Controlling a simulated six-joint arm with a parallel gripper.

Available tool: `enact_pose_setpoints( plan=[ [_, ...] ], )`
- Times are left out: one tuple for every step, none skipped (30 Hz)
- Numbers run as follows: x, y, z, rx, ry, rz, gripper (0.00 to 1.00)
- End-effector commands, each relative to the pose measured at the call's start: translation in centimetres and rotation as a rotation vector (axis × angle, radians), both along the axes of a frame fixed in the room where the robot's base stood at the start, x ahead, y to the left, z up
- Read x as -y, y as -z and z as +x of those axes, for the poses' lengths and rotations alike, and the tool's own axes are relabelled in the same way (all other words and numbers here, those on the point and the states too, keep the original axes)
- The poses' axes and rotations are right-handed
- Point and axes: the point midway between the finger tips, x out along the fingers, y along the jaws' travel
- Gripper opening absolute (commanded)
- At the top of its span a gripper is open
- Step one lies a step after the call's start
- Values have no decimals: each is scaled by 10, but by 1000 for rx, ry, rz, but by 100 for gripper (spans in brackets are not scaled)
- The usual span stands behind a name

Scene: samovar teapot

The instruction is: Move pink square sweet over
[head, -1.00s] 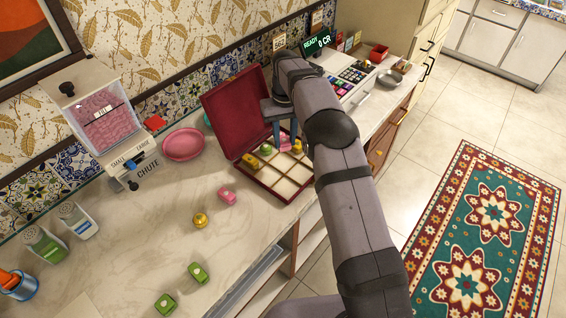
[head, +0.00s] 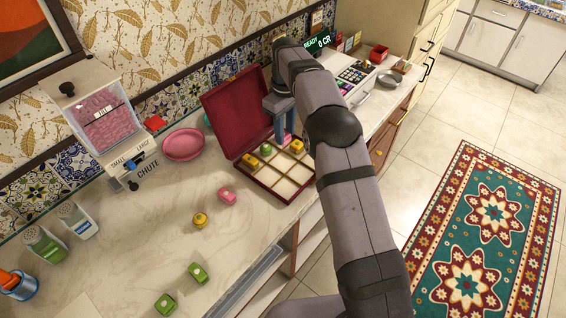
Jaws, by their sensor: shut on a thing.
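My gripper (head: 281,132) is over the back part of the open sweet box (head: 262,182), its fingers pointing down. It is shut on a pink sweet (head: 288,138), which shows only partly beside the fingers; I cannot tell whether it touches the box floor. A yellow sweet (head: 296,146) sits in a compartment just in front of it. A green sweet (head: 266,149) and another yellow sweet (head: 250,160) sit in compartments to the left. A second pink sweet (head: 227,196) lies on the counter left of the box. The front compartments look empty.
A round yellow sweet (head: 200,219) and two green sweets (head: 198,272) (head: 165,303) lie on the counter. A pink plate (head: 184,144) and a dispenser (head: 104,115) stand at the back left. The red lid (head: 235,110) stands raised behind the box. A cash register (head: 356,75) is right.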

Motion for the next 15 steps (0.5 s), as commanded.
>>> enact_pose_setpoints(
  plan=[
    [0, 0, 0, 0, -4, 0, 8],
    [0, 0, 0, 0, -6, 0, 8],
    [0, 1, 0, -1, -6, 0, 8],
    [0, 2, 0, -1, -6, 0, 8],
    [0, 4, 0, -3, -6, 0, 8],
    [0, 8, -1, -4, -6, -1, 8],
    [0, 11, -1, -4, -5, -1, 8],
    [0, 15, -1, -5, -5, -1, 8],
    [0, 21, -1, -5, -5, -1, 8],
    [0, 26, -2, -6, -5, -1, 8],
    [0, 31, -1, -5, -5, -1, 8],
    [0, 37, -1, -6, -4, -1, 8],
    [0, 41, -1, -5, -4, -1, 8],
    [0, 45, -1, -5, -4, -1, 8],
    [0, 51, -1, -4, -4, -1, 8]
  ],
)
